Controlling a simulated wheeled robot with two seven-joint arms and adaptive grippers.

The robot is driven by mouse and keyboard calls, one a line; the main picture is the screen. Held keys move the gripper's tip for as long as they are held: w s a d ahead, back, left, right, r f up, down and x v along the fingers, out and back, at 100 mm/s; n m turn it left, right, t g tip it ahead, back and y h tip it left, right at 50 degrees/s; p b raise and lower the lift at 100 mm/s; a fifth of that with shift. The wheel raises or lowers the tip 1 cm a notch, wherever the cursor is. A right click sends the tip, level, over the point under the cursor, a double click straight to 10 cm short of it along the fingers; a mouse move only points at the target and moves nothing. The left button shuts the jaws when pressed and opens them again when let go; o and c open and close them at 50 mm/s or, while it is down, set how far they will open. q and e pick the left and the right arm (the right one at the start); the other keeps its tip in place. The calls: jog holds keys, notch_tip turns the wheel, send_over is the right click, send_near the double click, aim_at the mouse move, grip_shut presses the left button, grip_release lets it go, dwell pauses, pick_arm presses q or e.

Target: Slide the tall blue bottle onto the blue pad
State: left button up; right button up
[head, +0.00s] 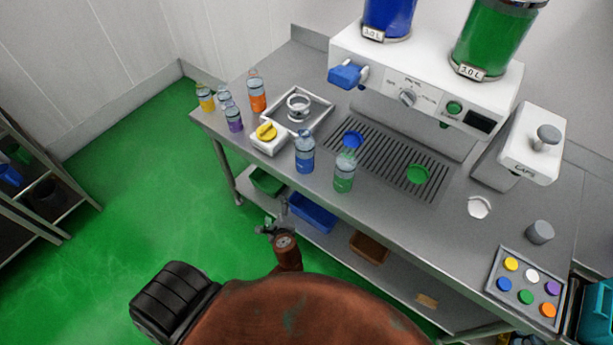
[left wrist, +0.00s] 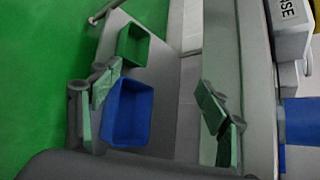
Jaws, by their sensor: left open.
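The tall blue bottle (head: 304,152) stands upright on the steel counter near its front edge, left of the drip grate. The round blue pad (head: 353,139) lies on the grate, behind and right of the bottle. My left gripper (head: 272,225) is open and empty, in front of the counter, below and left of the bottle and apart from it. Its spread fingers also show in the left wrist view (left wrist: 158,105), with lower-shelf bins beyond them. A blue patch (left wrist: 300,120) is at that view's right edge; I cannot tell what it is. My right gripper is out of view.
A green bottle (head: 345,172) stands close right of the blue one. A white box with a yellow knob (head: 267,132) is at its left. A green pad (head: 417,174) lies on the grate (head: 385,158). The dispenser (head: 420,85) stands behind. Bins (head: 312,213) sit below.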

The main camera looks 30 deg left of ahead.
pick_arm(q)
notch_tip(320, 180, up, 8)
jog(key=w+m+t+y, duration=0.1)
jog(key=w+m+y, duration=0.1)
jog(key=m+t, duration=0.5)
jog(key=m, duration=0.5)
send_near(306, 167)
jog(key=x, duration=0.5)
jog(key=shift+w+a+f+p, duration=0.15)
jog(key=shift+a+p, duration=0.1)
jog(key=shift+p, duration=0.15)
jog(key=shift+w+t, duration=0.25)
jog(key=shift+t, duration=0.05)
jog(key=x, duration=0.5)
jog(key=shift+w+a, duration=0.25)
jog(key=shift+a, duration=0.1)
jog(key=shift+w+a, duration=0.4)
jog(key=shift+w, duration=0.1)
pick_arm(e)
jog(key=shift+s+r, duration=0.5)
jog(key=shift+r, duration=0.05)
pick_arm(q)
jog(key=shift+c, duration=0.5)
